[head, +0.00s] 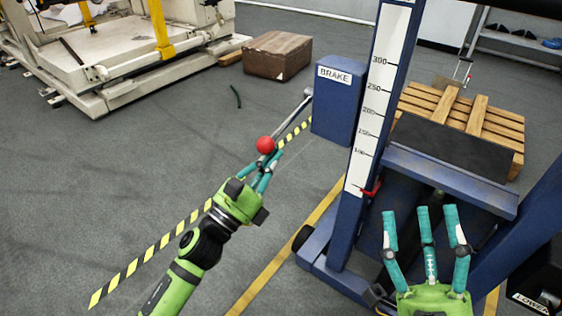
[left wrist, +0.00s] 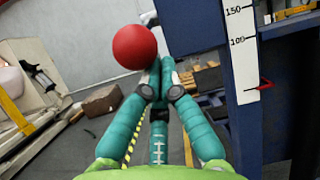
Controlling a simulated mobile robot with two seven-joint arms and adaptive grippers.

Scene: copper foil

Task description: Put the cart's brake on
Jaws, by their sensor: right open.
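The blue brake box (head: 338,105) carries a "BRAKE" label and stands beside the cart's post. A grey metal lever (head: 293,113) slopes from the box down to the left and ends in a red ball knob (head: 265,145). My left gripper (head: 267,157) has its fingers drawn together right at the knob. My right gripper (head: 424,212) is open and empty in front of the blue cart (head: 450,183).
The post bears a white height scale (head: 378,95) with a red pointer (head: 371,188). A wooden pallet (head: 505,128) is behind it. A brown box (head: 278,55) and a pale machine (head: 100,65) stand back left.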

